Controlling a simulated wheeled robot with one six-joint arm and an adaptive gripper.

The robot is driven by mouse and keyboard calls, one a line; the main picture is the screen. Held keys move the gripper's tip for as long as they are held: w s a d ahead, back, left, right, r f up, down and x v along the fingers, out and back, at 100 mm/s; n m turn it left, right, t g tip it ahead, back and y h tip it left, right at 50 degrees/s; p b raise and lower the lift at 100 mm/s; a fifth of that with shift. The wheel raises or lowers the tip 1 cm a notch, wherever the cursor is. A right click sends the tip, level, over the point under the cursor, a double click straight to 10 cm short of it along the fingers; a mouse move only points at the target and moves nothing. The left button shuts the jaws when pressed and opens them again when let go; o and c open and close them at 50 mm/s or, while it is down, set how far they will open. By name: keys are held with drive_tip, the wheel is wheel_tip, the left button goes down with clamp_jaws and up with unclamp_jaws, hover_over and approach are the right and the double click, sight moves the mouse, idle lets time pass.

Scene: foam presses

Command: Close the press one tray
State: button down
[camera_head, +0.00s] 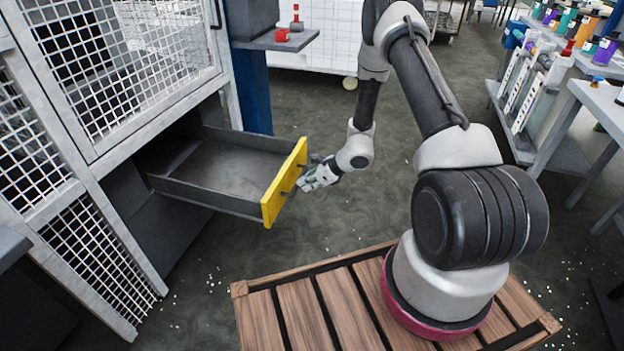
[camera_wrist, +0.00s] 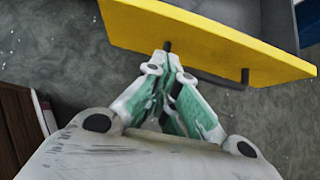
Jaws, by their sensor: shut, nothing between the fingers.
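The press tray (camera_head: 228,168) is a grey drawer pulled out of the press cabinet, open and empty inside. Its yellow front panel (camera_head: 284,184) faces my arm and also fills the top of the wrist view (camera_wrist: 215,45). Two dark handle posts (camera_wrist: 245,76) stick out from the panel. My gripper (camera_head: 308,181) is just in front of the yellow panel, at its outer face. In the wrist view my gripper (camera_wrist: 168,62) is shut and empty, its fingertips close to one dark post. I cannot tell whether they touch it.
The press cabinet (camera_head: 86,160) with white mesh panels stands on the left. A small grey shelf (camera_head: 277,40) holds a red item above the tray. Tables with coloured bottles (camera_head: 605,50) line the right. The floor around the tray is clear apart from white bits.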

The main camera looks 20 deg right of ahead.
sight(279, 191)
drive_tip(key=shift+w+a+f, duration=0.45)
drive_tip(key=shift+w+a, duration=0.2)
drive_tip(key=shift+a, duration=0.25)
drive_tip(key=shift+w+a+f, duration=0.45)
drive_tip(key=shift+w+a, duration=0.2)
drive_tip(key=shift+a, duration=0.25)
drive_tip(key=shift+w+a+f, duration=0.45)
drive_tip(key=shift+w+a, duration=0.2)
drive_tip(key=shift+a, duration=0.25)
